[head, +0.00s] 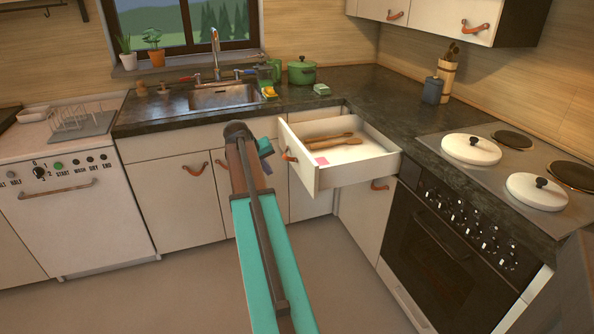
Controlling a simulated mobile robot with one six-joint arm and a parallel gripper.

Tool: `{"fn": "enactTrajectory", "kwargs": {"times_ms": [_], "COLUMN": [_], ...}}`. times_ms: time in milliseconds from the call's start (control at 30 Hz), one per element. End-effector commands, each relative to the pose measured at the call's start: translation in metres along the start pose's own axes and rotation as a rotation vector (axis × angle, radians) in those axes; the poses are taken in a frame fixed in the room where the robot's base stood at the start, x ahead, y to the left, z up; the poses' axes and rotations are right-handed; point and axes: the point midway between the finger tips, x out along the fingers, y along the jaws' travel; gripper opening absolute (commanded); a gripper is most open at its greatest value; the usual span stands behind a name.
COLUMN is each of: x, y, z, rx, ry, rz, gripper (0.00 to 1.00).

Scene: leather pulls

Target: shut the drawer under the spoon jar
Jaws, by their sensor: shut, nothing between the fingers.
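The drawer (358,173) stands pulled out from the right-hand counter, below the worktop where the spoon jar (446,77) stands. The drawer has a pale front with a brown leather pull (289,155). Wooden utensils (330,141) and a pink slip (322,161) lie inside it. The spoon jar is a light wooden cylinder with spoons in it. My gripper (265,150) is shut and empty, just left of the drawer front. My arm partly hides the gripper, and I cannot tell whether it touches the drawer front.
Cabinet doors (180,200) line the back left, with a dishwasher (75,215) at far left. An oven (440,250) with a hob and white-lidded pots stands right of the drawer. A blue canister (432,91) is beside the jar. The floor (350,285) in front is clear.

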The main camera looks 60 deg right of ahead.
Motion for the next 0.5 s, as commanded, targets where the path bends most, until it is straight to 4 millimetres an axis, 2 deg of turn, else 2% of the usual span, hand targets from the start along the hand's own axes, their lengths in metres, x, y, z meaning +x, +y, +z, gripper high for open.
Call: {"fn": "enactTrajectory", "kwargs": {"times_ms": [33,100,200,500], "x": [-0.002,-0.006,-0.012,-0.015], "y": [0.015,0.032,0.048,0.055], "z": [-0.007,-0.013,-0.018,-0.020], "rx": [0.018,0.035,0.050,0.057], "ry": [0.011,0.020,0.030,0.033], "rz": [0.015,0.030,0.044,0.052], "gripper": [0.00,0.00,0.00,0.00]}}
